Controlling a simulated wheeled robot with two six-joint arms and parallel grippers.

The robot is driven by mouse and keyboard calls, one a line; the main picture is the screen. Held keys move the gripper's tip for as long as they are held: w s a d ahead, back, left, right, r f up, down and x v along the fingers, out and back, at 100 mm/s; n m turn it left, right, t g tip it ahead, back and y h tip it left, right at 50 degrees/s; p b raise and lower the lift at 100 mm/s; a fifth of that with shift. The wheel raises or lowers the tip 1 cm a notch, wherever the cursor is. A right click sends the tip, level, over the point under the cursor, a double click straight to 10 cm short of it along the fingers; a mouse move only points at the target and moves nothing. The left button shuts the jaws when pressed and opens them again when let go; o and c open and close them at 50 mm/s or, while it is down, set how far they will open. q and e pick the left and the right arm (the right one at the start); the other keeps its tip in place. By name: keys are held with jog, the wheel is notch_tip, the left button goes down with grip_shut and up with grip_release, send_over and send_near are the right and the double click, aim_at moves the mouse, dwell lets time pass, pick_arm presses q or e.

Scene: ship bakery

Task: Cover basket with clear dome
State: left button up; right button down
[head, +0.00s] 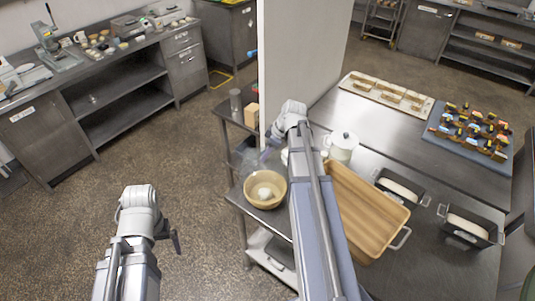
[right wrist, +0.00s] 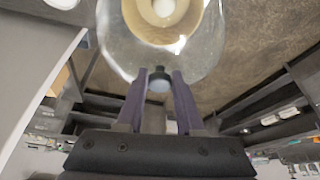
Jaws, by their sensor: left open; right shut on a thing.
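The basket (head: 265,191) is a round tan bowl with a pale ball in it, on a small steel table left of my right arm. It also shows in the right wrist view (right wrist: 185,30), seen partly through the clear dome. My right gripper (right wrist: 158,88) is shut on the dark knob of the clear dome (right wrist: 125,52). In the head view the dome (head: 256,161) is faint, at the basket's far side; its exact height and gap to the basket cannot be told. My left gripper (head: 173,238) is open and empty over the floor, away from the basket.
A white wall post (head: 300,55) stands behind the small table. A grey canister (head: 235,99) and a tan block (head: 252,115) are near it. On the right are a white pot (head: 342,145), a wooden tray (head: 365,212) and loaf tins (head: 468,228). The floor at left is clear.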

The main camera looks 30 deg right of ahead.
jog(key=shift+w+f, duration=0.15)
jog(key=shift+f, duration=0.05)
jog(key=shift+f+b, duration=0.8)
notch_tip(320, 180, down, 9)
jog(key=b, duration=0.9)
jog(key=shift+f, duration=0.2)
jog(key=shift+f+b, duration=0.2)
jog(key=shift+b, duration=0.2)
dwell(0.3)
dwell(0.4)
grip_release()
dwell(0.5)
